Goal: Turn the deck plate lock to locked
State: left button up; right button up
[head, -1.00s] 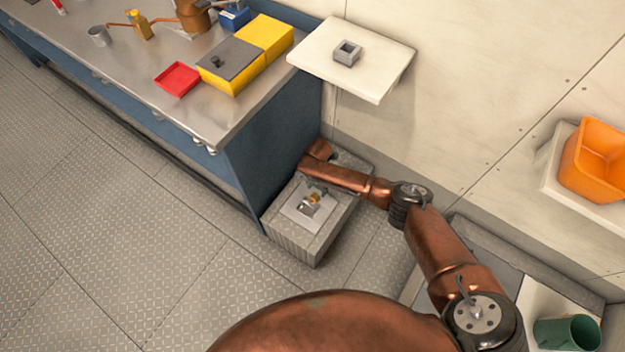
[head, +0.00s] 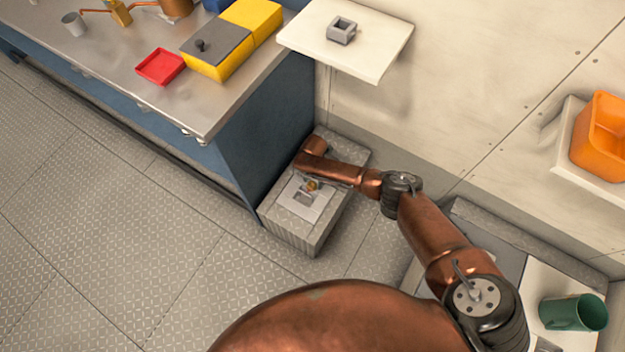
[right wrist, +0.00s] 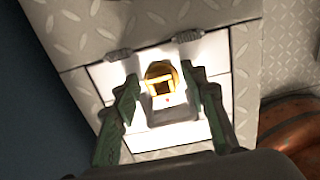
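The deck plate lock shows in the right wrist view as a small brass knob (right wrist: 161,76) on a grey mount with a red dot, set on a white plate (right wrist: 188,138). In the head view the brass knob (head: 312,185) is small on the plate (head: 315,212), on top of a low grey box beside the blue counter. My right gripper (right wrist: 163,80) is open, with its green fingers on either side of the knob and a gap visible. I cannot tell how deep the fingers reach or which way the lock is set. My left gripper is out of view.
The blue counter (head: 250,135) stands close to the left of the grey box (head: 290,238). A white wall shelf (head: 372,48) overhangs behind it. An orange bin (head: 600,140) and a green cup (head: 573,312) are at the right. The tread-plate floor at left is clear.

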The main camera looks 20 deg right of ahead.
jog(key=shift+c, duration=0.5)
grip_shut()
